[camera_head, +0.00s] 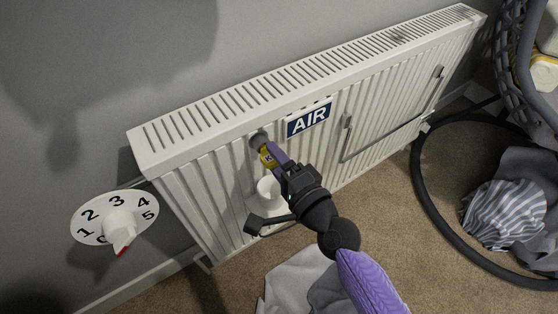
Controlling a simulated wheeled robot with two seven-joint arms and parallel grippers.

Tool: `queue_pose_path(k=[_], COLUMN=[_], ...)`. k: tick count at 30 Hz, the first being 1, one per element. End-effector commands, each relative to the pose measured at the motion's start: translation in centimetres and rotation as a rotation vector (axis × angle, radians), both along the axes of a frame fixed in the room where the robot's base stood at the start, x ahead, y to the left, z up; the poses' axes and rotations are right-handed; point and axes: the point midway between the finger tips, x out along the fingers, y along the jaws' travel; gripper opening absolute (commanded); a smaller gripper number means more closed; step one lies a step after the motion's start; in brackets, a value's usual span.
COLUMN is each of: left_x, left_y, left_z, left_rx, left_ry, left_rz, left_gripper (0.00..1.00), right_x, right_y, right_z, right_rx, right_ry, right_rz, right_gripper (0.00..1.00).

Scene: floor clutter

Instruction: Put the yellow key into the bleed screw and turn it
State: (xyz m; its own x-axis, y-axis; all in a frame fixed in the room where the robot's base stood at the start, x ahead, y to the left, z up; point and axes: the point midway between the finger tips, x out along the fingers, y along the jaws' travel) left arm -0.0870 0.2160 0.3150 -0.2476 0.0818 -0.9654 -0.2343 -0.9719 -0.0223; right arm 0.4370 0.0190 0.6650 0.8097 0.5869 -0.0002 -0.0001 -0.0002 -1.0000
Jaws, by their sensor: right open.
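The yellow key (267,157) is at the bleed screw (258,140), a grey round fitting on the white radiator's front, left of the blue AIR label (309,119). The key's far end meets the fitting; how deep it sits I cannot tell. My right gripper (271,167) is at the key. The gripper is open. My left gripper is not in view.
A white cup-like part (268,189) sticks out below the key. A dial with numbers (115,218) stands at left. A towel rail (386,139) is on the radiator's right. A dark hose (425,190), striped cloth (505,214) and grey cloth (297,282) lie on the carpet.

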Motion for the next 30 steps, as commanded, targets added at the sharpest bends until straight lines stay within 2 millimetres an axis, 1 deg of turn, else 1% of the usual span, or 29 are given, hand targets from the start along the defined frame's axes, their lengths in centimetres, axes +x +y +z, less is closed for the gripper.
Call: queue_pose_path(k=[2, 4, 9, 12, 15, 18, 30], left_x=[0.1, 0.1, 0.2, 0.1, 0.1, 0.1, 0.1], left_y=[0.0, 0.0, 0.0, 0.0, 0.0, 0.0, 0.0], left_z=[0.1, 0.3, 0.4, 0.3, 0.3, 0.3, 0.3], left_rx=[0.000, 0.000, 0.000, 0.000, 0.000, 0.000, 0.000], left_ry=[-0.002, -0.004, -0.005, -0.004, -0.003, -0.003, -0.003], left_rz=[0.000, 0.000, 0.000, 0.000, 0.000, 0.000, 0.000], left_gripper=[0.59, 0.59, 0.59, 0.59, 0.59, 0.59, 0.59], right_x=[-0.5, -1.6, -5.1, -6.8, -7.7, -8.0, -8.0], right_y=[-0.4, -1.2, -3.7, -4.8, -5.6, -5.8, -5.8], right_z=[0.0, 0.1, -0.1, -0.2, -0.1, 0.0, 0.0], right_rx=[-0.003, -0.003, -0.005, -0.005, -0.003, -0.001, 0.000], right_ry=[-0.001, 0.000, 0.002, 0.003, 0.002, 0.001, 0.000], right_rz=[0.000, 0.000, 0.002, 0.003, 0.001, 0.001, 0.000], right_gripper=[0.60, 0.60, 0.60, 0.60, 0.60, 0.60, 0.60])
